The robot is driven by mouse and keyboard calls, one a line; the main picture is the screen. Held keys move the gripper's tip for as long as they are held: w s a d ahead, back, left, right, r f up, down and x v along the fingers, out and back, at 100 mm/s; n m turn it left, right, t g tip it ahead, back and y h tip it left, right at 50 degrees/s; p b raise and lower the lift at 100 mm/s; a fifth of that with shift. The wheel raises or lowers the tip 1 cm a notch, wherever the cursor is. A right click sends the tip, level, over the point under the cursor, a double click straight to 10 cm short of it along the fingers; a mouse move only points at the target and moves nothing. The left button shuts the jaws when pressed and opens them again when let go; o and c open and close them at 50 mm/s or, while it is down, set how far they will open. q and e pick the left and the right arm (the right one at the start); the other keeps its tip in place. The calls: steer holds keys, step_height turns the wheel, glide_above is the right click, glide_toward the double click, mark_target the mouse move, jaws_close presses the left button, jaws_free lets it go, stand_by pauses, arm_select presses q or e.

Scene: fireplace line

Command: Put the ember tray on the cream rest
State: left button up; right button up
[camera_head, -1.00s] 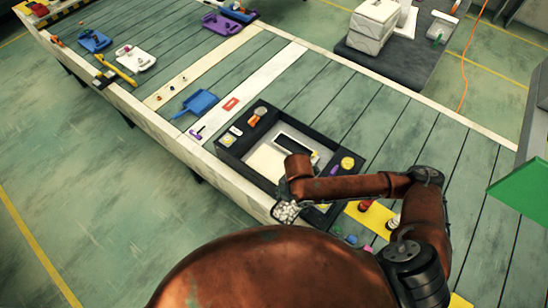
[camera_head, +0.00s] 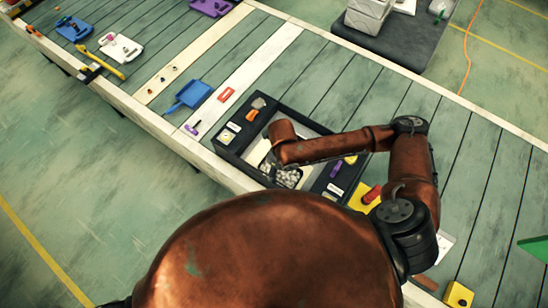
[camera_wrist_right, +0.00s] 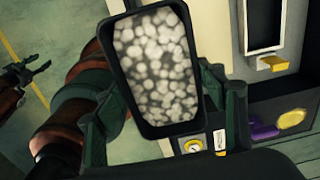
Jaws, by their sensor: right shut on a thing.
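The ember tray (camera_head: 288,177) is a small dark tray full of pale grey lumps. My right gripper (camera_wrist_right: 172,105) is shut on it, with a finger at each side in the right wrist view. The tray (camera_wrist_right: 155,65) hangs over the dark fixture's near part. The cream rest (camera_head: 257,153) is the pale panel inside that fixture, partly hidden by my right arm and the tray; it also shows in the right wrist view (camera_wrist_right: 212,45). I cannot tell whether tray and rest touch. My left gripper (camera_wrist_right: 32,76) shows at the wrist view's left edge, fingers apart, empty.
The dark fixture (camera_head: 231,148) has raised walls and carries an orange-handled item (camera_head: 253,115) and a purple piece (camera_head: 336,169). A blue dustpan (camera_head: 188,96) lies beyond on the green-slatted line. A red cylinder (camera_head: 372,194) stands right of the fixture.

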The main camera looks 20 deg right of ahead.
steer(key=w+f, duration=0.1)
steer(key=w, duration=0.1)
steer(key=w+f, duration=0.1)
steer(key=w, duration=0.1)
steer(key=w+f, duration=0.1)
steer(key=w, duration=0.1)
steer(key=shift+w, duration=0.2)
steer(key=w+f, duration=0.1)
steer(key=f, duration=0.1)
steer(key=w+f, duration=0.2)
steer(key=shift+d, duration=0.1)
steer(key=shift+w+f, duration=0.65)
steer(key=shift+f, duration=1.6)
steer(key=shift+f, duration=0.1)
steer(key=o, duration=1.6)
step_height(320, 180, up, 12)
steer(key=shift+r, duration=0.15)
